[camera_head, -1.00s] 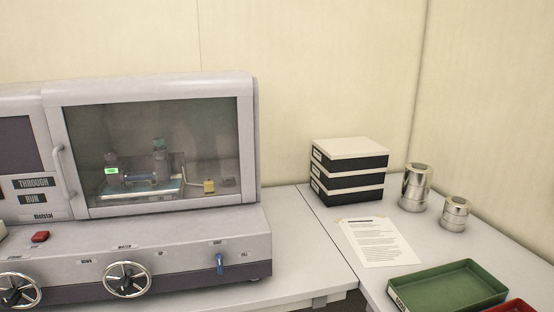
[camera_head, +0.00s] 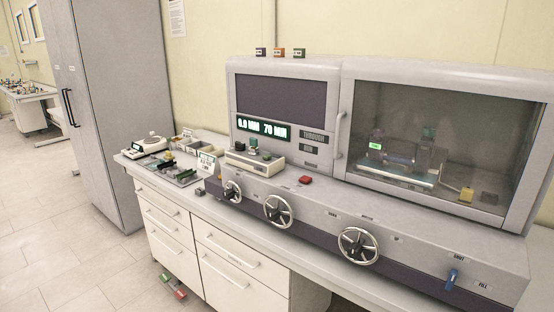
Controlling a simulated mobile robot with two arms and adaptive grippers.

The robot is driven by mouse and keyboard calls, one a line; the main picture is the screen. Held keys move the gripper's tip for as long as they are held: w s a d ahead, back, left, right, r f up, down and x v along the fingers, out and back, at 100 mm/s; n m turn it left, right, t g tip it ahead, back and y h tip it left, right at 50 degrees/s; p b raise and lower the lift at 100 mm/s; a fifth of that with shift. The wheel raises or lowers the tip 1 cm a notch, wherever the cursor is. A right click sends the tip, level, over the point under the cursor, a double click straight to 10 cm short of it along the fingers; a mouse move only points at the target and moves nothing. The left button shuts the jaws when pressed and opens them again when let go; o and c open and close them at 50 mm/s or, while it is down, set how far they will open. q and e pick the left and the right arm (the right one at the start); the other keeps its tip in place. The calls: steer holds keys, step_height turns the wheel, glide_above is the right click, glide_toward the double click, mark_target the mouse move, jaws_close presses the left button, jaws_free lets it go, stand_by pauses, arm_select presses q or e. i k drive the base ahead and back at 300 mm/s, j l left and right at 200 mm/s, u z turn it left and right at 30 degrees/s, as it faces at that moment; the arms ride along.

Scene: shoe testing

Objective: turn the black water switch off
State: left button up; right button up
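The testing machine (camera_head: 310,170) stands on the bench, with a sloped front panel. A small blue lever (camera_head: 451,280) is at the right end of this panel, between labels that seem to read SHUT and FILL. It stands roughly upright. I cannot pick out a switch that is clearly black and marked for water; most panel labels are too small to read. Three spoked handwheels, including the right one (camera_head: 358,246), and a red button (camera_head: 305,180) are also on the machine. Neither of my grippers is in view.
A glass-fronted chamber (camera_head: 415,140) with a handle is on the machine's right. A lit display (camera_head: 263,130) is on its left. A grey cabinet (camera_head: 100,110) stands at left. White drawers (camera_head: 240,255) are below the bench.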

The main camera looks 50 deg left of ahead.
mark_target(240, 147)
steer(key=u, duration=1.75)
steer(key=i+j, duration=0.1)
